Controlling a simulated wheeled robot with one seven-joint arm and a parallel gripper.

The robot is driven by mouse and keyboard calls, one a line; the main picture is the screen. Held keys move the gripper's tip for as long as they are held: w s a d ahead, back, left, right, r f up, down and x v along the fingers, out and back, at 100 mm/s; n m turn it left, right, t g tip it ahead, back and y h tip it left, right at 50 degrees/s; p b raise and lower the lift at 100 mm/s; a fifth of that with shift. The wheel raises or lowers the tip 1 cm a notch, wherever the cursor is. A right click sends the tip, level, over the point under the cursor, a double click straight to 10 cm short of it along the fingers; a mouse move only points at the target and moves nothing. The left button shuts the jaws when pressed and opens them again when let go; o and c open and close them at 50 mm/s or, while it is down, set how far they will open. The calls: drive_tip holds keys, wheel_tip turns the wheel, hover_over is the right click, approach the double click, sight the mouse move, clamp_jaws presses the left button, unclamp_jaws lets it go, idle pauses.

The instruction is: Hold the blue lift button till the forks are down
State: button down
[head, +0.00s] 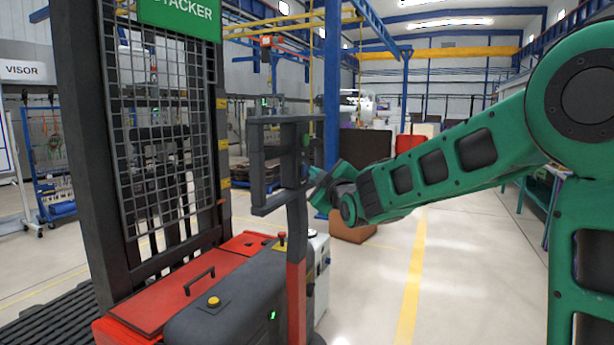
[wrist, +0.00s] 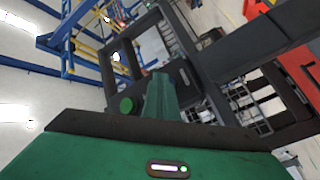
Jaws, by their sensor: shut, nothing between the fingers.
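The red and black stacker (head: 245,285) stands at left in the head view, with a mesh-guarded mast (head: 160,130). Its dark control head (head: 262,165) sits on a post at the right side. A green button (head: 306,141) is on the panel; it also shows in the wrist view (wrist: 126,105), left of my fingers. My gripper (head: 314,174) is shut and empty, its tips at the panel below the green button. In the wrist view the closed green fingers (wrist: 160,88) point at the dark panel. The blue lift button is not visible, and I cannot tell contact. The fork height is unclear.
A red mushroom button (head: 282,238) and a yellow button (head: 213,301) sit on the stacker body. A brown box (head: 352,232) stands on the floor behind my gripper. The floor (head: 460,270) with its yellow line is clear at right.

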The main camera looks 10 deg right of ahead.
idle(0.7)
drive_tip(key=shift+s+d, duration=0.5)
drive_tip(key=shift+d, duration=0.1)
drive_tip(key=s+d, duration=0.1)
drive_tip(key=d, duration=0.1)
drive_tip(key=s+d, duration=0.2)
idle(0.5)
drive_tip(key=shift+w, duration=0.1)
idle(0.4)
